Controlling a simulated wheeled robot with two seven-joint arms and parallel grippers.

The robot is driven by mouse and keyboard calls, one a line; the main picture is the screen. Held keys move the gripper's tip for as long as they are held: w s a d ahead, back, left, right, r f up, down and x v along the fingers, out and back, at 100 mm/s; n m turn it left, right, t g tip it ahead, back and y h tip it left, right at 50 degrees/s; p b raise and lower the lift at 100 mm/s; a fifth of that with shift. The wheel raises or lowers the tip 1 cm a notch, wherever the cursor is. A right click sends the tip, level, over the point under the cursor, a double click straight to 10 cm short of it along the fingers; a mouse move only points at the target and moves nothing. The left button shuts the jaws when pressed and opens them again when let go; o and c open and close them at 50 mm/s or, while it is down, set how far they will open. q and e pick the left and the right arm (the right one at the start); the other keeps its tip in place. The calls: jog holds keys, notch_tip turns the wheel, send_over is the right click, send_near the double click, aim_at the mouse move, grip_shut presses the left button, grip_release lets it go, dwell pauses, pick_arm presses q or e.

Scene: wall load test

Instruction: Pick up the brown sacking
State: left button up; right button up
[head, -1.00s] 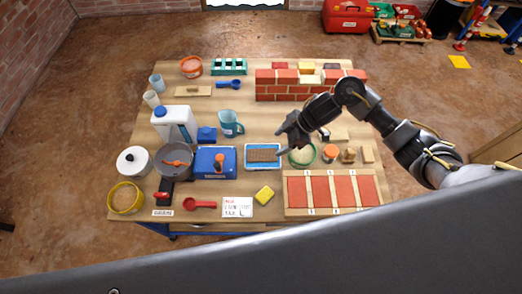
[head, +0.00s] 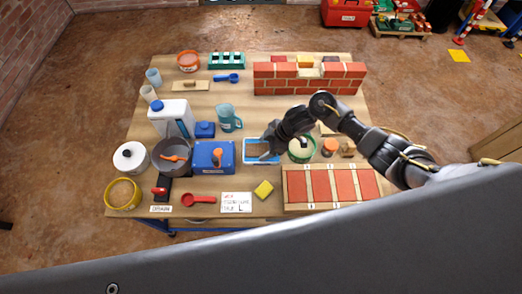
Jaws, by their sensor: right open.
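The brown sacking (head: 253,150) lies flat in a small blue-rimmed tray (head: 260,162) at the middle of the table. My right gripper (head: 266,151) is over the right part of the tray, with its open fingers pointing down and left at the sacking. The hand hides the right side of the sacking, and I cannot tell whether the fingertips touch it. My left gripper is not in view.
A blue box (head: 203,166) stands just left of the tray, and a green-rimmed tub (head: 302,158) is close on its right. A yellow sponge (head: 264,189) lies in front. A brick wall (head: 309,87) stands behind, and a rack of red tiles (head: 343,184) is at front right.

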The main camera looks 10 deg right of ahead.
jog(key=shift+a+f, duration=0.2)
jog(key=shift+f, duration=0.2)
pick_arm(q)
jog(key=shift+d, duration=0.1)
